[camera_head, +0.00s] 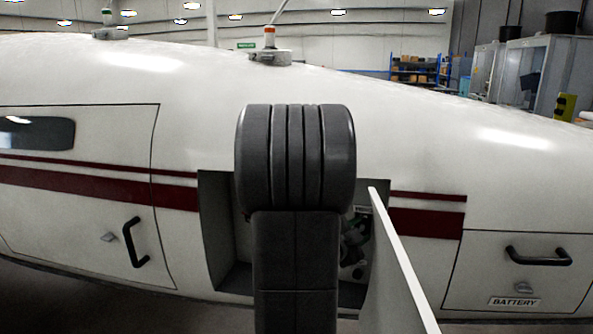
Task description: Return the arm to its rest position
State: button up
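My arm (296,200) rises in the middle of the head view as a thick dark grey ribbed link, upright in front of a white fuselage-like body (400,130). My gripper does not show; the arm itself may hide it. Behind the arm is an open recess (216,235) in the white body. Its white door (397,265) stands swung out to the right of the arm. Some fittings (355,240) show inside the recess, mostly covered by my arm.
A closed hatch with a black handle (136,242) is at left. A closed panel with a handle (538,257) and a BATTERY label (514,301) is at right. Beacons (269,48) stand on top. Shelves (416,70) and a cabinet (545,75) are far behind.

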jog(key=shift+w, duration=0.1)
dwell(0.3)
jog(key=b+v, duration=0.1)
jog(key=v, duration=1.3)
jog(key=f+x, duration=0.1)
jog(key=x, duration=1.3)
jog(key=s+a+f+m+t+h+b, duration=0.1)
jog(key=s+a+f+b, duration=0.3)
jog(key=s+a+b, duration=0.4)
jog(key=s+t+h+b, duration=0.1)
jog(key=s+b, duration=0.1)
jog(key=b, duration=0.2)
jog(key=shift+s+a+m+t+h, duration=0.3)
jog(key=shift+a+m+h, duration=0.1)
jog(key=shift+r, duration=0.1)
